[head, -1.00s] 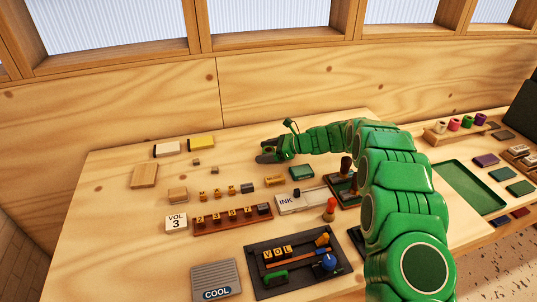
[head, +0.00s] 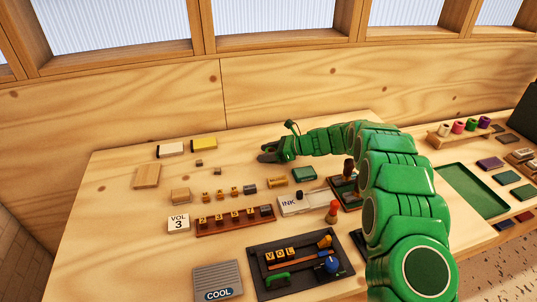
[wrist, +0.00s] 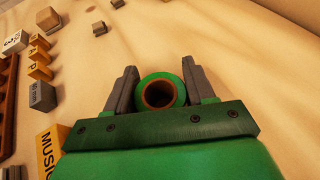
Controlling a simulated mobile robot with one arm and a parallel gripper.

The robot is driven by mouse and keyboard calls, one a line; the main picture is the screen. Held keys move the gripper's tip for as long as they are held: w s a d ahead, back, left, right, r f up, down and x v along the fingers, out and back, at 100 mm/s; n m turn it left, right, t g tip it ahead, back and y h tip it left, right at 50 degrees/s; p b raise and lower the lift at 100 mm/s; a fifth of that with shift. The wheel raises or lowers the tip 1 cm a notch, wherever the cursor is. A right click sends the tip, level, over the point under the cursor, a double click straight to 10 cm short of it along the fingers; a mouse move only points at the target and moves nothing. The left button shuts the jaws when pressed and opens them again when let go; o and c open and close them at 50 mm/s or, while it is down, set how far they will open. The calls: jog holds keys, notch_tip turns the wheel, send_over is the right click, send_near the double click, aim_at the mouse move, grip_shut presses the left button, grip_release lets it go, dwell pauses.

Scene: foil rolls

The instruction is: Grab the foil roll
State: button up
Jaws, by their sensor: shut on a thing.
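A green foil roll (wrist: 178,83) with a brown core shows end-on in the wrist view. It sits between the two grey fingers of my gripper (wrist: 159,68), which is shut on it. In the head view my gripper (head: 266,152) is low over the back middle of the wooden table, pointing left. The held roll is hard to pick out there against the green arm. Several other foil rolls, white, pink, green (head: 471,125) and purple, stand on a wooden rack (head: 442,139) at the right.
Stamp blocks (head: 235,190), an INK box (head: 295,204) and a dark tray (head: 262,243) of letters and tools lie in front of my gripper. An empty green tray (head: 470,190) is at the right.

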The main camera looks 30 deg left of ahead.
aim_at(267, 150)
jog(key=shift+r, duration=0.45)
notch_tip(267, 150, up, 2)
jog(key=shift+r, duration=0.1)
jog(key=s+d+r, duration=0.9)
jog(key=s, duration=0.1)
jog(key=shift+s+r, duration=0.3)
